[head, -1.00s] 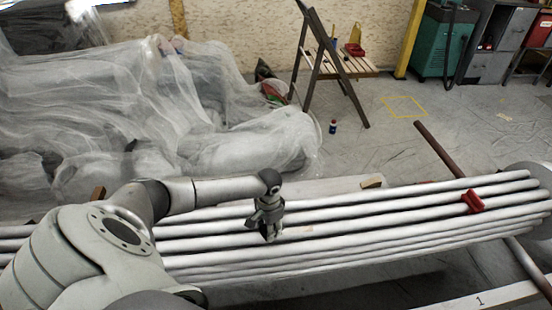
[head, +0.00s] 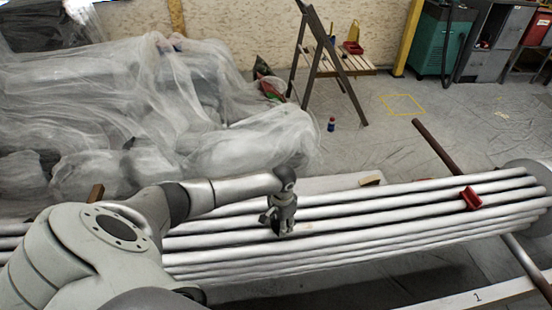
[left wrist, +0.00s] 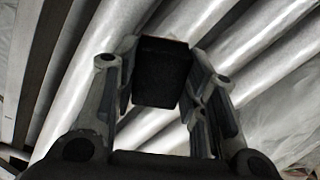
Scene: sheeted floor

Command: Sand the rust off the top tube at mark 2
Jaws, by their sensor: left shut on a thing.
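A stack of pale metal tubes (head: 400,212) runs across the head view. My left gripper (head: 284,232) hangs over the upper tubes near the middle of the stack. In the left wrist view the gripper (left wrist: 162,80) is shut on a dark block (left wrist: 162,70), with bright tubes behind it. Whether the block touches a tube I cannot tell. A faint tan patch (head: 305,226) shows on a tube just right of the gripper. No mark 2 is readable; a "1" stands on a pale beam (head: 490,296) at lower right. My right gripper is not in view.
A red clamp-like piece (head: 470,198) sits on the tubes at right. A small wood block (head: 370,180) lies behind them. A brown bar (head: 440,150) crosses under the stack. Plastic sheeting (head: 240,145) covers bulky things at the back left. The floor at back right is mostly clear.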

